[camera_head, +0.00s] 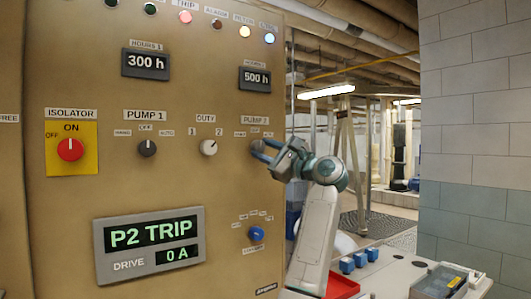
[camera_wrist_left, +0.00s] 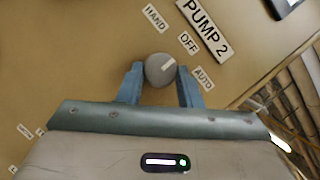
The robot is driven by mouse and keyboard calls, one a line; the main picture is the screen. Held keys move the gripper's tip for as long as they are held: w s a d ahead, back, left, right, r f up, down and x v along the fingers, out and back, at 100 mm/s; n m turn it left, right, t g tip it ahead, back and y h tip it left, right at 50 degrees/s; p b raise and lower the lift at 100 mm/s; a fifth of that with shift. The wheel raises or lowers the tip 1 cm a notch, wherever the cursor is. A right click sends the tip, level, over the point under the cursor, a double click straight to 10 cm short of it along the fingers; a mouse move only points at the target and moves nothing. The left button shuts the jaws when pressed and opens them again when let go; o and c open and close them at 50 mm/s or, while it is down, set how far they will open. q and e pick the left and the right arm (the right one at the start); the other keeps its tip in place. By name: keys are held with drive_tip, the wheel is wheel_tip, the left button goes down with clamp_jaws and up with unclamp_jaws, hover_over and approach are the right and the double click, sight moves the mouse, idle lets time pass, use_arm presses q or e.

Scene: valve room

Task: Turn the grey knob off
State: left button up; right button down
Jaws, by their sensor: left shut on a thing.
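The grey knob (camera_wrist_left: 158,72) sits under the PUMP 2 label on the tan panel, with HAND, OFF and AUTO labels around it. Its pale pointer line points between OFF and AUTO in the left wrist view. My left gripper (camera_wrist_left: 160,84) has its two blue fingers on either side of the knob, shut on it. In the head view my left gripper (camera_head: 263,150) covers most of the knob at the panel's right side. My right gripper is in neither view.
The panel also carries a dark PUMP 1 knob (camera_head: 147,148), a white DUTY knob (camera_head: 208,147), a red isolator knob (camera_head: 70,149) and a blue knob (camera_head: 257,234). A display (camera_head: 150,243) reads P2 TRIP. A bench with blue blocks (camera_head: 347,265) stands at lower right.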

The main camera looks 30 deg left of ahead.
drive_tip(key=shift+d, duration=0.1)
use_arm(q)
drive_tip(key=o, duration=1)
drive_tip(key=shift+d, duration=0.1)
drive_tip(key=shift+d+f, duration=0.25)
drive_tip(key=shift+d, duration=0.1)
drive_tip(key=b+v, duration=0.3)
drive_tip(key=v, duration=0.7)
drive_tip(key=shift+r, duration=0.1)
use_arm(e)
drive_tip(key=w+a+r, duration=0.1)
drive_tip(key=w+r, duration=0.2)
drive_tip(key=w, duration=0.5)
use_arm(q)
drive_tip(key=shift+r, duration=0.1)
